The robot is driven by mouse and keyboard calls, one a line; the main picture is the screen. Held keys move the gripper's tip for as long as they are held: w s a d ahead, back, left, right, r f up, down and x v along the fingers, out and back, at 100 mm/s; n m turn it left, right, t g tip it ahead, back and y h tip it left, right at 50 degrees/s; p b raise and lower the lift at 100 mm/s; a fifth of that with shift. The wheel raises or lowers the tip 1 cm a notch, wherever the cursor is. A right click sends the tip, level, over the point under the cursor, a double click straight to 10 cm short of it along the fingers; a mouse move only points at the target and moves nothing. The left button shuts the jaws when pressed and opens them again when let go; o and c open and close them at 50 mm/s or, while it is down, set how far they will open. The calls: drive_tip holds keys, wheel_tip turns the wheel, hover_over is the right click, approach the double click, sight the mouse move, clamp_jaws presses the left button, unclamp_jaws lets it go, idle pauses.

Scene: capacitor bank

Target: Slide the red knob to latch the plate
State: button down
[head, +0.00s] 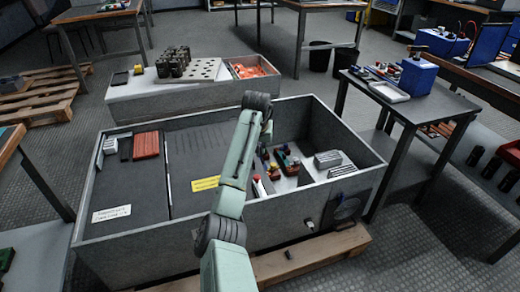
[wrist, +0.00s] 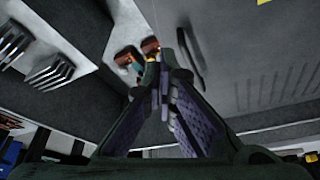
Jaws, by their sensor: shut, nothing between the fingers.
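The grey plate (head: 205,158) covers the middle of the large grey box and carries a yellow label; it fills the right of the wrist view (wrist: 245,55). My gripper (wrist: 161,88) is shut and empty, fingertips together close to the plate's edge. In the head view my arm hides the gripper. A dark elongated part (wrist: 190,58) lies on the plate beside the fingertips. Small reddish parts (wrist: 150,46) show just beyond the fingertips, in the open compartment. I cannot make out for certain which is the red knob; the fingers or arm may hide it.
The box's open right compartment holds several coloured parts (head: 284,158) and metal finned blocks (head: 328,159). The box walls (head: 345,138) rise around it. A red ribbed block (head: 146,145) lies at the left. A side table (head: 425,103) stands close at right.

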sight(260, 187)
drive_tip(key=x, duration=0.6)
drive_tip(key=shift+f+b, duration=0.15)
drive_tip(key=shift+b, duration=0.15)
drive_tip(key=shift+s+a+f, duration=0.1)
drive_tip(key=shift+s+a, duration=0.05)
drive_tip(key=shift+s, duration=0.85)
drive_tip(key=shift+s+a+f, duration=0.1)
drive_tip(key=shift+s+a, duration=0.05)
drive_tip(key=shift+s, duration=0.85)
drive_tip(key=shift+s+p, duration=0.1)
drive_tip(key=shift+p, duration=0.2)
